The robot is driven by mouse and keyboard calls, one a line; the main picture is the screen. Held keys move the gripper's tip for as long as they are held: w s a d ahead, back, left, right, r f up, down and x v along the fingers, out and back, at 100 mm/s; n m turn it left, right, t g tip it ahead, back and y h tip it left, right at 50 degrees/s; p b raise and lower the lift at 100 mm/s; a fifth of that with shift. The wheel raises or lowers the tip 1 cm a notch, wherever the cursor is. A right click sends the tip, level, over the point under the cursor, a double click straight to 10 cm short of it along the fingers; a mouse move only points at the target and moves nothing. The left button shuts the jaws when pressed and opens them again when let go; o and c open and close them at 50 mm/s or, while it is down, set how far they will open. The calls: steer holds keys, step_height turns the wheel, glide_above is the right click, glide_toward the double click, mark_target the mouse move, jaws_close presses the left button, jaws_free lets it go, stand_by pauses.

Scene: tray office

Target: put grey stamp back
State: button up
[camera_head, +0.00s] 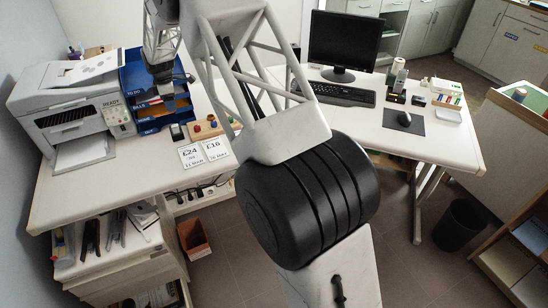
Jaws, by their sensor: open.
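My gripper (164,85) hangs at the upper left, in front of the blue tray stack (139,112). Its jaws are open; they are small and dark here, and nothing clear shows between them. Below and right of it, a wooden stamp holder (224,126) with brown and reddish knobs stands on the desk. A small dark block (177,132) stands just left of the holder, apart from the gripper. I cannot tell whether this block is the grey stamp; no other grey stamp can be made out.
A printer (67,108) stands left of the tray stack. My large arm covers the desk's middle. A monitor (345,42), keyboard (341,94) and mouse (404,119) are to the right.

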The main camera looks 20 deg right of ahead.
steer(key=s+d+r+m, duration=0.3)
steer(key=s+r, duration=0.5)
steer(key=s, duration=0.2)
steer(key=s+d+r+m+t, duration=0.1)
steer(key=s+d+r+m, duration=0.2)
steer(key=s+r, duration=0.55)
steer(key=s+d+r+m, duration=0.35)
steer(key=s+r, duration=0.25)
steer(key=s, duration=0.6)
steer(key=s+d+m, duration=0.2)
steer(key=s+m, duration=0.2)
steer(key=s, duration=1.3)
steer(key=s+d+f+m+t, duration=0.1)
steer(key=s+d+m, duration=0.2)
steer(key=s, duration=1.5)
steer(key=shift+m, duration=0.45)
steer(key=shift+s+f, duration=0.1)
